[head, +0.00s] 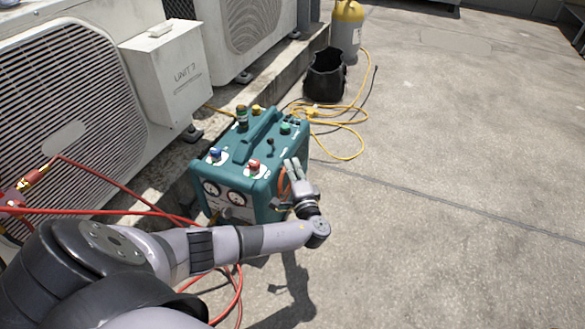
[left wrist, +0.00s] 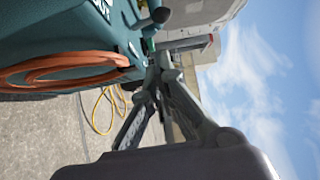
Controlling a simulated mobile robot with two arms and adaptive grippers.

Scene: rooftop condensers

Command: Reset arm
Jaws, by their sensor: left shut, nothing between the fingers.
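My left arm reaches in from the left in the head view, low across the picture. My left gripper (head: 293,170) is at the right side of the teal recovery machine (head: 222,170), with its fingers pointing up and away. The fingers are shut and empty. In the left wrist view, my left gripper (left wrist: 155,75) has its fingertips together, and the machine's teal side (left wrist: 60,30) is close by with an orange-brown coiled hose (left wrist: 70,65) on it. I cannot tell whether the gripper touches the machine. My right gripper is in neither view.
Condenser units (head: 60,110) and a grey box marked UNIT (head: 170,75) stand at the left. Red hoses (head: 110,212) run near my arm. A black bag (head: 325,75), a yellow-topped cylinder (head: 346,30) and a yellow cord (head: 345,130) lie beyond. The concrete at right is clear.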

